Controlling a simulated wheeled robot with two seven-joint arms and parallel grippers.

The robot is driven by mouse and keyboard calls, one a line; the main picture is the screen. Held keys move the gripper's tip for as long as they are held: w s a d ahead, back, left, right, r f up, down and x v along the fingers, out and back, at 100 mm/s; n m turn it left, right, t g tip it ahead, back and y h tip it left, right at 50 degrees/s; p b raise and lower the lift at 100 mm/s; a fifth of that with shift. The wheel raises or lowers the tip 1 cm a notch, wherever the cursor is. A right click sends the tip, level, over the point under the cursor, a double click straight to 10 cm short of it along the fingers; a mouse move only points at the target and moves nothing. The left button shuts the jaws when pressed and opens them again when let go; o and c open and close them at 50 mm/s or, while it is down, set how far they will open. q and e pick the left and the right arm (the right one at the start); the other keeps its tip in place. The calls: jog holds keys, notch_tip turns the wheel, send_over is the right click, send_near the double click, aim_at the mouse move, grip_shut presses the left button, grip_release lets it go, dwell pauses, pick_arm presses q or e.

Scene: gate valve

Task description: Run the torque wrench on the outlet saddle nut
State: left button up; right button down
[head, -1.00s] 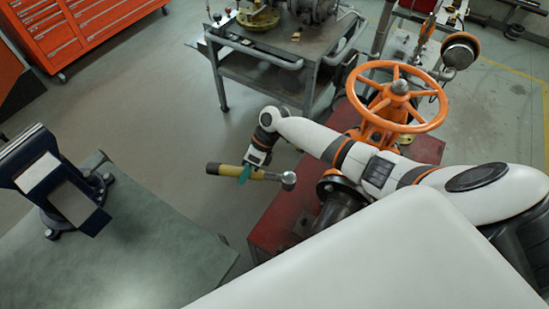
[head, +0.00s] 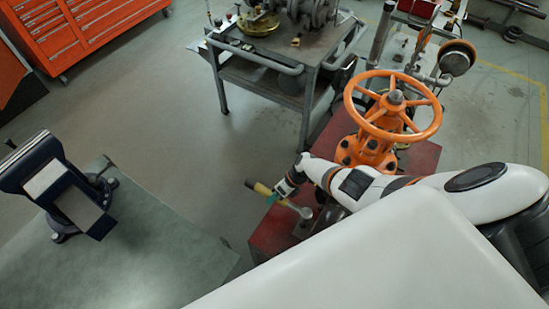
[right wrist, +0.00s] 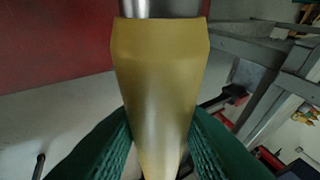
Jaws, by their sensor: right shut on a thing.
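The torque wrench (head: 262,189) has a yellow handle and a metal head. My right gripper (head: 276,196) is shut on its handle. In the right wrist view the yellow handle of the wrench (right wrist: 160,80) stands between the green finger pads. The wrench head (head: 304,212) is over the red stand, close to the valve's near flange; I cannot tell whether it touches a nut. The orange gate valve (head: 372,148) with its handwheel (head: 432,122) stands on the red stand (head: 268,238). The outlet saddle nut is not distinguishable. My left gripper is not in view.
A green-topped bench (head: 150,240) with a blue vise (head: 62,185) is at the lower left. A grey cart (head: 262,72) stands behind, with an orange tool cabinet (head: 75,30) at the upper left. The floor between bench and cart is clear.

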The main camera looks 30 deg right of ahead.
jog(key=shift+w, duration=0.25)
jog(key=shift+f+b, duration=1.7)
jog(key=shift+b, duration=0.1)
jog(key=shift+s+f, duration=0.1)
jog(key=shift+f, duration=0.05)
jog(key=shift+f+b, duration=1.55)
jog(key=shift+b, duration=0.1)
jog(key=shift+a+f, duration=0.1)
jog(key=shift+f, duration=0.2)
dwell(0.4)
jog(key=shift+r, duration=0.2)
dwell(0.7)
jog(key=shift+r, duration=0.2)
jog(key=shift+r+p, duration=2.5)
jog(key=shift+p, duration=0.2)
